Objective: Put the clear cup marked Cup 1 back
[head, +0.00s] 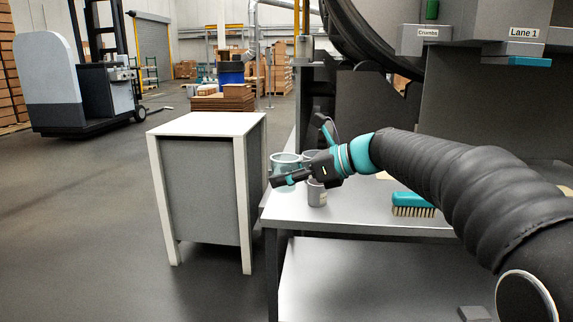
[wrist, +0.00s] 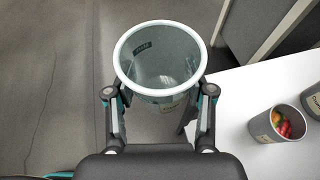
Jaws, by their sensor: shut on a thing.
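The clear cup (wrist: 160,92) is between the two fingers of my gripper (wrist: 160,103), which is shut on it. Its open rim faces the wrist camera and it looks empty. A dark label shows on its wall, but I cannot read it. In the head view the clear cup (head: 284,160) is at the left end of the white-topped table, with my gripper (head: 283,181) in front of it. In the wrist view it appears beyond the table edge, over the grey floor.
A grey cup with colored candies (wrist: 265,127) stands on the white table (wrist: 235,95), right of my gripper; another cup (wrist: 313,101) is partly cut off. A teal brush (head: 413,203) lies farther right. A grey cabinet with white top (head: 208,124) stands left of the table.

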